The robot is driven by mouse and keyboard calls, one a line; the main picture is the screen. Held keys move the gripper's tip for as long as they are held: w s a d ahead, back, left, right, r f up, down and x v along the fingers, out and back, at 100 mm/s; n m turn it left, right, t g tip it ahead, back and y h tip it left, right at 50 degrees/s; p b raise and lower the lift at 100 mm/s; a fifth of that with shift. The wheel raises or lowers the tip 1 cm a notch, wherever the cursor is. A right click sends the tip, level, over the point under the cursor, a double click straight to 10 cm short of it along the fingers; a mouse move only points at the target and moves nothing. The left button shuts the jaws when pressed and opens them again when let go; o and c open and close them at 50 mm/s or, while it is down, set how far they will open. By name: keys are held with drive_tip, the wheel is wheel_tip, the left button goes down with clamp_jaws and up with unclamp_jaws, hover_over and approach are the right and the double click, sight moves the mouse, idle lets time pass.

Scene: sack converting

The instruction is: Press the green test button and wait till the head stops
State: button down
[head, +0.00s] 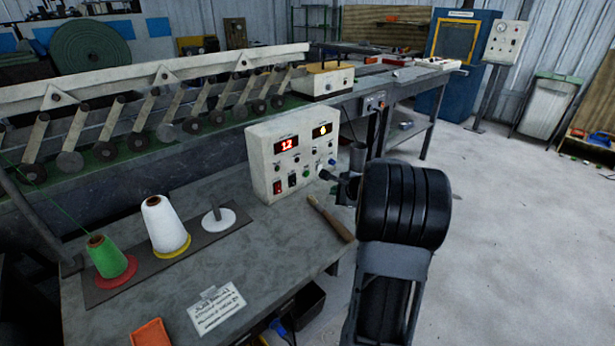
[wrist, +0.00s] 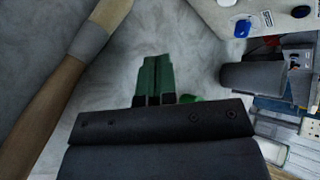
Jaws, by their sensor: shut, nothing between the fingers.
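The white control box (head: 285,150) stands on the bench with two lit displays, and its lower panel carries small knobs and switches. The green button (head: 306,173) shows low on its front face. My gripper (head: 326,175) is shut and empty, close to the right of the button in the head view; I cannot tell if it touches the panel. In the wrist view the gripper's green fingers (wrist: 157,76) are together over the grey bench top. A corner of the box (wrist: 275,15) shows at upper right there, with a blue knob. The head named in the task cannot be made out.
A wooden-handled tool (head: 330,218) lies on the bench in front of the box. A grey cup (head: 357,157) stands right of the box. A green cone (head: 108,257) and a white cone (head: 165,225) of thread stand at left.

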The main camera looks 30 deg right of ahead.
sight(307, 174)
drive_tip(key=shift+w+a+p, duration=0.3)
drive_tip(key=shift+w+p, duration=0.15)
drive_tip(key=shift+w, duration=1)
drive_tip(key=shift+w+a+p, duration=0.25)
drive_tip(key=shift+w+p, duration=0.15)
drive_tip(key=shift+w, duration=1)
drive_tip(key=shift+w+a+p, duration=0.3)
drive_tip(key=shift+w+p, duration=0.15)
drive_tip(key=shift+w, duration=1)
drive_tip(key=shift+w, duration=0.2)
drive_tip(key=shift+w, duration=0.25)
drive_tip(key=shift+w+a, duration=0.15)
drive_tip(key=shift+w, duration=0.25)
drive_tip(key=shift+s, duration=0.1)
drive_tip(key=shift+s+b, duration=0.45)
drive_tip(key=shift+s, duration=0.25)
